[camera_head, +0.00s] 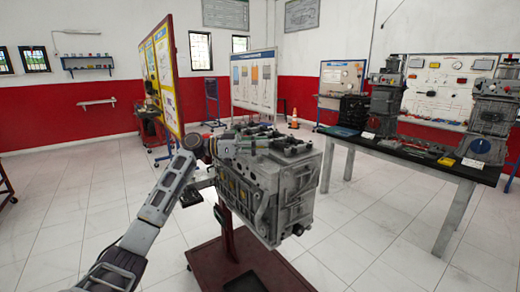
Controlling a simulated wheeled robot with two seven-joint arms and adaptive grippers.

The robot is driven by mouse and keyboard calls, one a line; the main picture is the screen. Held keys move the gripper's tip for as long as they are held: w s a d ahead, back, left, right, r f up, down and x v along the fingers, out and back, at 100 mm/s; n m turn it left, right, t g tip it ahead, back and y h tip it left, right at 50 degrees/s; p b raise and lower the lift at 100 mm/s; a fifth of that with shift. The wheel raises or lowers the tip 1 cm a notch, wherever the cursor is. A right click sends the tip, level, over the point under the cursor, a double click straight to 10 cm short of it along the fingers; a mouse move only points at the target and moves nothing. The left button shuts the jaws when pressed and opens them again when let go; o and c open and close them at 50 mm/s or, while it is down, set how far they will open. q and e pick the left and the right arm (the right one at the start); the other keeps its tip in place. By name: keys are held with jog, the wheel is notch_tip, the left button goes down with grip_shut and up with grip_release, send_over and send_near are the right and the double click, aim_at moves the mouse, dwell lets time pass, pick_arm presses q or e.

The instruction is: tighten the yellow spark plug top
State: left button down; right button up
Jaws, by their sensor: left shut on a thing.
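The grey engine block (285,190) stands on a dark red stand in the middle of the view. My left arm comes in from the lower left and bends at the engine's upper left. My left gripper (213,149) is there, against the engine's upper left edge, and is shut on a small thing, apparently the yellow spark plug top. The jaws and the arm mostly hide it, so its colour and seating cannot be made out. Small yellowish spots show on the engine's left side. My right gripper is not in view.
The stand's dark red base (240,268) spreads on the floor below the engine. A dark-topped workbench (400,150) with engine parts and tools stands to the right. A yellow display board (163,75) stands behind on the left. The tiled floor at left is clear.

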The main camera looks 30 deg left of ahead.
pick_arm(q)
jog(key=shift+r+m+g+h, duration=0.1)
jog(key=shift+m+g+h, duration=0.5)
jog(key=shift+m+g, duration=0.4)
jog(key=shift+m+g+h, duration=0.3)
jog(key=shift+m+g, duration=0.1)
jog(key=shift+g, duration=0.4)
jog(key=c, duration=1.3)
grip_release()
jog(key=shift+a, duration=0.15)
jog(key=shift+v, duration=5.9)
